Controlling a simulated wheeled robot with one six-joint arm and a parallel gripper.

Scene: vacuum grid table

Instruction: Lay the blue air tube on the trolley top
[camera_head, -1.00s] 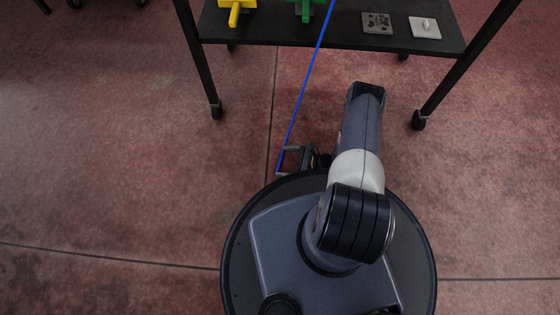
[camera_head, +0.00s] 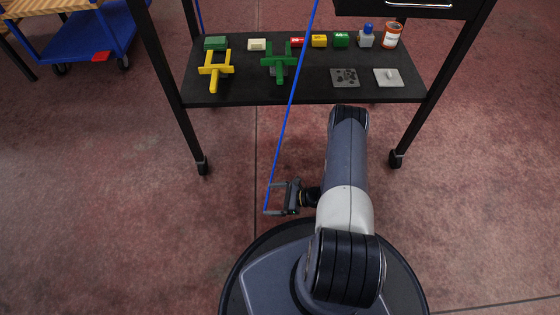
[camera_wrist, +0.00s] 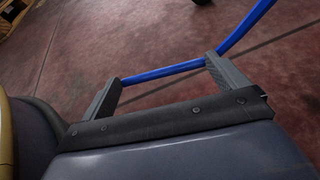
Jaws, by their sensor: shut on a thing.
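My gripper (camera_head: 269,198) is low over the floor, left of my arm and in front of the black table. It is shut on the end of the blue air tube (camera_head: 288,108). The tube rises from the fingers past the table shelf and leaves the top of the picture. In the wrist view the tube (camera_wrist: 165,71) spans between the two fingertips (camera_wrist: 163,74), then bends upward at the right finger. A blue trolley (camera_head: 108,32) stands at the top left. A wooden top (camera_head: 40,5) shows above it, cut off by the picture edge.
The black table's lower shelf (camera_head: 300,93) holds a yellow part (camera_head: 214,70), a green part (camera_head: 278,64), several small blocks, two flat plates and an orange-white can (camera_head: 391,36). Table legs (camera_head: 170,95) stand at both sides. The floor at left is clear.

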